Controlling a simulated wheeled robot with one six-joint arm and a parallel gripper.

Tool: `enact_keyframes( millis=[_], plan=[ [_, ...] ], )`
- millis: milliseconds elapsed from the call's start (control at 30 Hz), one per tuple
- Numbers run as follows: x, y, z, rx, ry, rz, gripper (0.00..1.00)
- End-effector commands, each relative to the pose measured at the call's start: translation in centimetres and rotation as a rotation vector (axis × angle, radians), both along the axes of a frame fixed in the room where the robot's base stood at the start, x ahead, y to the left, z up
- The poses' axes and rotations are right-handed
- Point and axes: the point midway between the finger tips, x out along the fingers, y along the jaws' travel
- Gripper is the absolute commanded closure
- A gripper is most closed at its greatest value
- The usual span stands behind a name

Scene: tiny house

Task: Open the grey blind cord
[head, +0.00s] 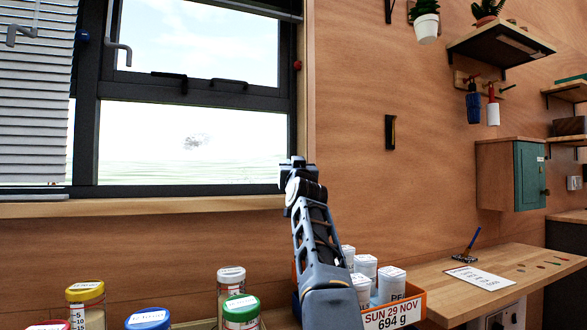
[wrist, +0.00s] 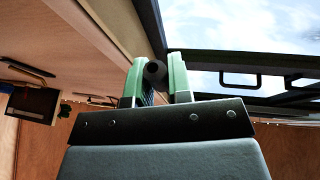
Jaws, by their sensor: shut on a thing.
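My gripper (head: 292,163) is raised at the lower right corner of the window frame. In the wrist view its two green fingers (wrist: 160,75) are shut on a small dark grey round knob (wrist: 154,71), which looks like the end of the grey blind cord. The cord itself cannot be made out in either view. In the head view the knob is hidden by my gripper. The slatted blind (head: 32,100) hangs over the left part of the window, and the right part is uncovered.
A red knob (head: 297,65) and a blue knob (head: 83,35) are on the window frame. Below stand lidded jars (head: 241,312) and an orange bin (head: 410,308) of white containers. A wooden worktop (head: 520,262) lies to the right. The wall right of my gripper is mostly clear.

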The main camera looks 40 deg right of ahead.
Motion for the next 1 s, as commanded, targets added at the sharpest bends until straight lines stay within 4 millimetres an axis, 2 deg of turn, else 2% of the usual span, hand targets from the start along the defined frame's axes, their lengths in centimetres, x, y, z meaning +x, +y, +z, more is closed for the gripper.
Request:
enact_keyframes(
  millis=[33, 200, 667, 700, 900, 1000],
  plan=[
    [0.0, 0.0, -2.6, 0.0, 0.001, 0.001, 1.0],
    [0.0, 0.0, -4.9, 0.0, 0.001, 0.001, 1.0],
    [0.0, 0.0, -5.2, 0.001, 0.002, 0.001, 1.0],
    [0.0, 0.0, -5.2, 0.001, 0.002, 0.001, 0.78],
    [0.0, 0.0, -5.2, 0.0, 0.001, 0.0, 0.59],
    [0.0, 0.0, -5.2, 0.0, 0.001, 0.0, 0.57]
  ],
)
